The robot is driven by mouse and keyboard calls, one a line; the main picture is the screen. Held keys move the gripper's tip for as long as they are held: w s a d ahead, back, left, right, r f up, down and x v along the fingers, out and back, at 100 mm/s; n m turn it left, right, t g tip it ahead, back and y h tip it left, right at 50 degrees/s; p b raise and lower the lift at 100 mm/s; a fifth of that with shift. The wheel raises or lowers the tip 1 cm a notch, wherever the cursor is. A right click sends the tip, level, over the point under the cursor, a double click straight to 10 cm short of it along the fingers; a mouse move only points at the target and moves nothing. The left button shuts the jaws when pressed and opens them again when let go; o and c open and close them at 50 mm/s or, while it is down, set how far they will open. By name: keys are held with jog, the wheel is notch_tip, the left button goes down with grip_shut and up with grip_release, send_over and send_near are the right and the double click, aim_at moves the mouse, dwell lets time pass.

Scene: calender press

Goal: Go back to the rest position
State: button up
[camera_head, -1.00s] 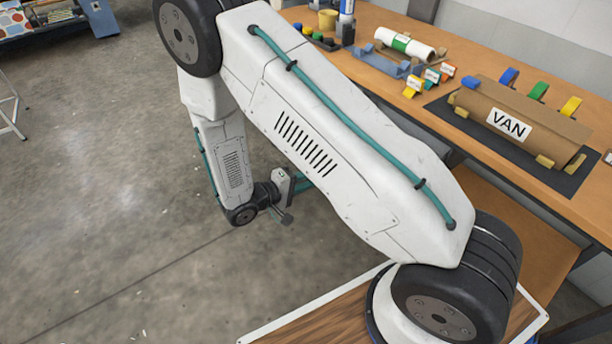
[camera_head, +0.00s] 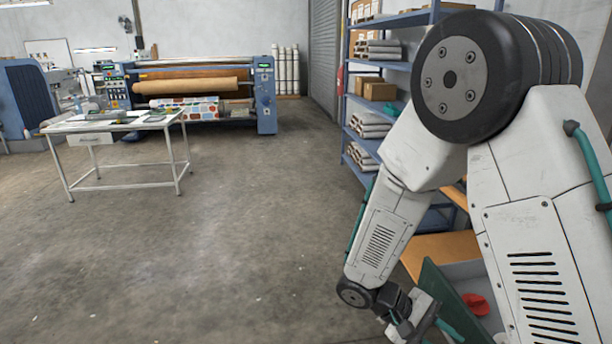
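My gripper (camera_head: 412,326) is at the lower right, at the end of my folded white arm, which fills the right side of the view. It hangs beside a dark green bin edge, and its fingers are small and partly cut off by the bottom of the picture. I cannot tell whether they are open or shut. No held object is visible.
A calender press (camera_head: 200,90) with a brown roll and patterned fabric stands at the back. A white-topped table (camera_head: 110,125) stands in front of it at left. A blue shelf rack (camera_head: 408,20) stands behind my arm. The concrete floor between is clear.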

jog(key=s+r+m+t+y, duration=0.2)
jog(key=s+r+y, duration=0.3)
jog(key=r, duration=0.6)
jog(key=s+r+m+t+y, duration=0.1)
jog(key=s+r+t+y, duration=0.3)
jog(key=r, duration=0.8)
jog(key=s+y, duration=0.2)
jog(key=s, duration=0.2)
jog(key=shift+s+a+m, duration=0.35)
jog(key=shift+a+m, duration=0.05)
jog(key=shift+d, duration=0.1)
